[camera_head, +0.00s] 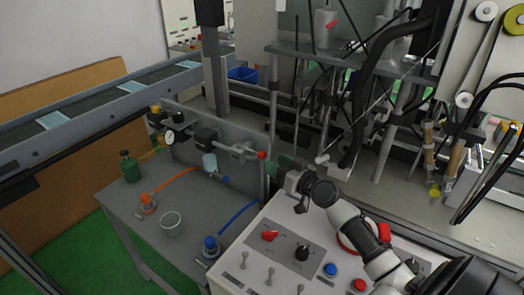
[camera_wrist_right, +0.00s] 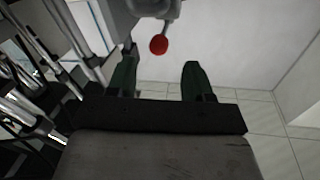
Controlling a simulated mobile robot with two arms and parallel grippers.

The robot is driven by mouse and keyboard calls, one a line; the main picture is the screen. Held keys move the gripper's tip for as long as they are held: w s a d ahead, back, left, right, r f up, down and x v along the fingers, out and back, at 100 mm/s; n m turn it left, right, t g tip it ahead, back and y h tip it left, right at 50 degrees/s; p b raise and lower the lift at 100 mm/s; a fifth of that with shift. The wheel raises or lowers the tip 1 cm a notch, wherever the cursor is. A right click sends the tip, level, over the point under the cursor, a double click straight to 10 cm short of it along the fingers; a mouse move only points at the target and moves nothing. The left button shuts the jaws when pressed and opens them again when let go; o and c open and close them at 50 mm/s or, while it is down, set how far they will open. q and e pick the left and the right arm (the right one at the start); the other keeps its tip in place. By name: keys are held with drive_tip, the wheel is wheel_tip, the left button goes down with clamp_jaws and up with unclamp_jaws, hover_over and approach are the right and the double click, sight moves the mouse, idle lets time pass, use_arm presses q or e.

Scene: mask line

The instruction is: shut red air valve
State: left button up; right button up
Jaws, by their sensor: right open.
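The red air valve shows as a small red knob (camera_head: 262,155) at the right end of the grey pipe fittings, beside a grey post. In the right wrist view the red knob (camera_wrist_right: 158,44) hangs below a grey fitting, a little beyond the fingertips and between their lines. My right gripper (camera_head: 281,162) has dark green fingers and is just right of the knob. The right wrist view shows the fingers (camera_wrist_right: 160,68) apart with nothing between them; I see no contact with the knob. My left gripper is out of view.
A control box (camera_head: 250,262) with red and black knobs and buttons stands below my right arm. Machine rods and black hoses crowd the right. A conveyor (camera_head: 90,115) runs behind.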

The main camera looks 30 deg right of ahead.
sight(265, 156)
drive_tip(key=w, duration=0.3)
drive_tip(key=w+a, duration=0.1)
drive_tip(key=w, duration=0.1)
drive_tip(key=shift+w+p, duration=0.35)
drive_tip(key=shift+p, duration=0.05)
drive_tip(key=shift+w+f, duration=0.1)
drive_tip(key=shift+w, duration=0.2)
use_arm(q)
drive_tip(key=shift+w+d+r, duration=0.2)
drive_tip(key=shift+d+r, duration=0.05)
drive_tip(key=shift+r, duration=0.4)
use_arm(e)
clamp_jaws()
